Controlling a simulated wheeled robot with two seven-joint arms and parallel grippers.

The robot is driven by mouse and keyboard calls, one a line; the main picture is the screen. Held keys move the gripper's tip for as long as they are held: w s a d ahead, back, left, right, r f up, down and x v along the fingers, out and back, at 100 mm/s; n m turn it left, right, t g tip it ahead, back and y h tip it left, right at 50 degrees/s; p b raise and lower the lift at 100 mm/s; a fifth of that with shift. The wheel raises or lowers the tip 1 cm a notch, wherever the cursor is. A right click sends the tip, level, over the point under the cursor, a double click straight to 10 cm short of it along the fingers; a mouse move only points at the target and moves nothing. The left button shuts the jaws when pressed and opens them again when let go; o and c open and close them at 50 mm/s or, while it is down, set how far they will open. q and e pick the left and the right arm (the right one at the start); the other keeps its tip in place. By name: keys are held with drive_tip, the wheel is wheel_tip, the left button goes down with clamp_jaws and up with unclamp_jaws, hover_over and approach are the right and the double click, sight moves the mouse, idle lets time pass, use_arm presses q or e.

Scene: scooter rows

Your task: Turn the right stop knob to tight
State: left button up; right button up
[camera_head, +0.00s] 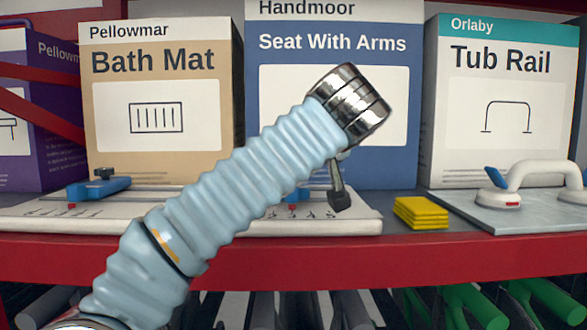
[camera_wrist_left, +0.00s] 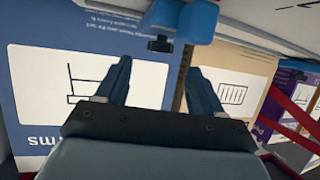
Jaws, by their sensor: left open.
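The white board (camera_head: 345,222) lies on the shelf with printed marks along its front. The left stop (camera_head: 100,188) is a blue block with a dark knob (camera_head: 103,173) on top. The right stop (camera_head: 298,195) shows only as a bit of blue with a red mark below it; my left arm hides the rest. My left gripper (camera_head: 339,197) points down close to its right side. In the wrist view, which is upside down, my left gripper (camera_wrist_left: 158,66) is open, with the stop's black knob (camera_wrist_left: 160,45) just ahead of the fingertips, apart from them.
Boxes for a bath mat (camera_head: 160,85), a seat with arms (camera_head: 250,165) and a tub rail (camera_head: 510,100) stand behind. A yellow stack (camera_head: 421,213) and a white rail with suction feet (camera_head: 545,173) lie to the right. A red shelf edge (camera_head: 440,258) runs in front.

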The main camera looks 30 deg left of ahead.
use_arm(q)
drive_tip(key=x, duration=0.5)
drive_tip(key=shift+w+a+f, duration=0.1)
drive_tip(key=c, duration=1.1)
drive_tip(key=shift+o, duration=0.2)
